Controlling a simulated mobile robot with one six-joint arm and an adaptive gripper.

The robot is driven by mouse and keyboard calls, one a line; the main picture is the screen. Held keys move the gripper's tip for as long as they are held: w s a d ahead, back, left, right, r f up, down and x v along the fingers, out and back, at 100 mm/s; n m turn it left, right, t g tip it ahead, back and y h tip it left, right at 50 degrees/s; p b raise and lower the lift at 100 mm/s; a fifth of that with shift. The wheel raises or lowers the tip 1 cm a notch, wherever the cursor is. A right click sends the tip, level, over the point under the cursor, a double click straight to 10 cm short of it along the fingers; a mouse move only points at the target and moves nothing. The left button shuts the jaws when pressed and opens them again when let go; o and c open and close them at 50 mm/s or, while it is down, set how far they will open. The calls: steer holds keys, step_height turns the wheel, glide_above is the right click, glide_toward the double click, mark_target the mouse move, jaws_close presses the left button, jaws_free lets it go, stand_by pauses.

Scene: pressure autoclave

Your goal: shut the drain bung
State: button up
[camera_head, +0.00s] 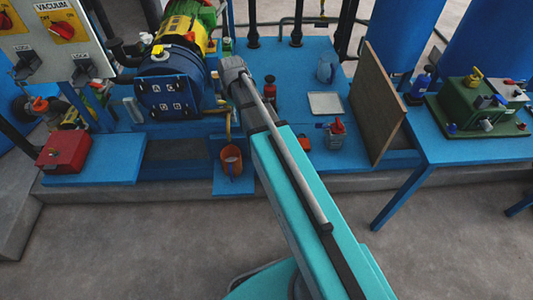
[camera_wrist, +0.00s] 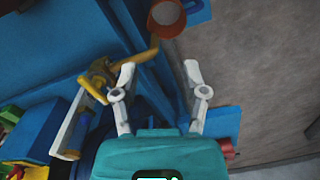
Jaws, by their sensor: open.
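A yellow drain pipe (camera_head: 228,122) comes down beside the blue-fronted vessel (camera_head: 168,92), above an orange-brown cup (camera_head: 231,160). In the wrist view the yellow pipe (camera_wrist: 137,56) runs from a yellow valve-like fitting (camera_wrist: 98,78) toward the cup (camera_wrist: 167,14). I cannot tell which part of this fitting is the drain bung. My gripper (camera_wrist: 159,72) is open and empty, its left finger close to the yellow fitting and pipe; contact cannot be told. In the head view its fingers are hidden behind my arm.
A red box (camera_head: 63,151) stands at the left, under the vacuum panel (camera_head: 55,38). An upright brown board (camera_head: 377,103) divides the blue platform from a blue table (camera_head: 440,150) at the right. A jug (camera_head: 326,67) and tray (camera_head: 325,103) sit behind. The front floor is clear.

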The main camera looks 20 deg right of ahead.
steer(key=s+f+m+b, duration=0.3)
steer(key=s+m, duration=0.2)
steer(key=s, duration=0.2)
steer(key=s+f+m+b, duration=0.3)
steer(key=s+m, duration=0.2)
steer(key=s, duration=0.2)
steer(key=shift+s+d+f+m, duration=0.15)
steer(key=shift+s+f+m, duration=0.1)
steer(key=shift+f+m, duration=0.15)
steer(key=shift+d, duration=0.15)
